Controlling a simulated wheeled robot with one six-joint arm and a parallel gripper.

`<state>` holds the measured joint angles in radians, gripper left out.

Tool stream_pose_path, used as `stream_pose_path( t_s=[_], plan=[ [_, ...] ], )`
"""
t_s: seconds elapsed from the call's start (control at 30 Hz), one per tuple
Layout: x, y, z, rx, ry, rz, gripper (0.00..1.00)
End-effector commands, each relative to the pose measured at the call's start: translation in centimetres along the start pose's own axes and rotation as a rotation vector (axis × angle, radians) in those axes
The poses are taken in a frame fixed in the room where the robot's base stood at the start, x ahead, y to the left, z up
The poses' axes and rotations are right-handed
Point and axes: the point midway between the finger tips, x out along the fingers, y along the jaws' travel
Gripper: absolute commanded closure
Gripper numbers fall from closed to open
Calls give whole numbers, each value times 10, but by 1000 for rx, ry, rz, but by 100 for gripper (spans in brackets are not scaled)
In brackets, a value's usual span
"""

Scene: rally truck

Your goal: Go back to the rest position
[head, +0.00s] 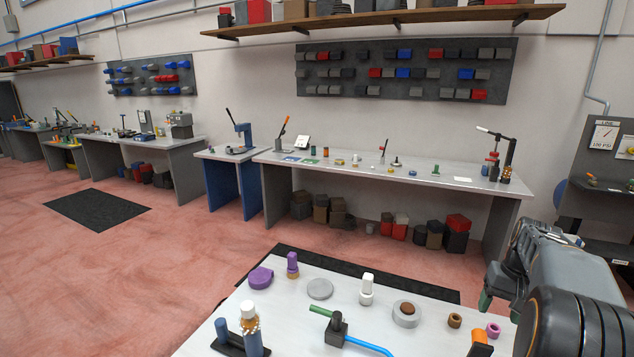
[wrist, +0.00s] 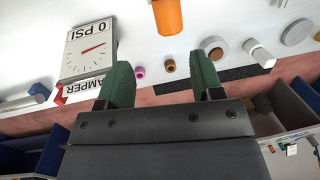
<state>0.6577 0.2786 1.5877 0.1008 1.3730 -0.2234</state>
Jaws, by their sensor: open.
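My gripper (wrist: 162,82) shows its two green fingers apart in the wrist view, with nothing between them. In the head view my arm reaches in from the right edge, and a green finger of my gripper (head: 486,300) points down by the right end of the near white bench (head: 280,330). The other finger is mostly hidden by the arm.
A gauge sign (wrist: 90,48) and an orange cylinder (wrist: 167,15) show in the wrist view. Red floor (head: 150,260) lies open left.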

Motion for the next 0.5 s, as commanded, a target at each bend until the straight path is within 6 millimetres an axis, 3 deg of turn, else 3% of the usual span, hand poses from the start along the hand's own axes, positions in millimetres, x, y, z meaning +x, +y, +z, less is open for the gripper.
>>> stream_pose_path(
  t_s=[0.2,0.3,0.5],
  plan=[
    [20,-78,74,-65,169,79,40],
    [31,-107,113,-138,246,90,40],
    [46,-143,176,-305,353,78,40]
  ],
)
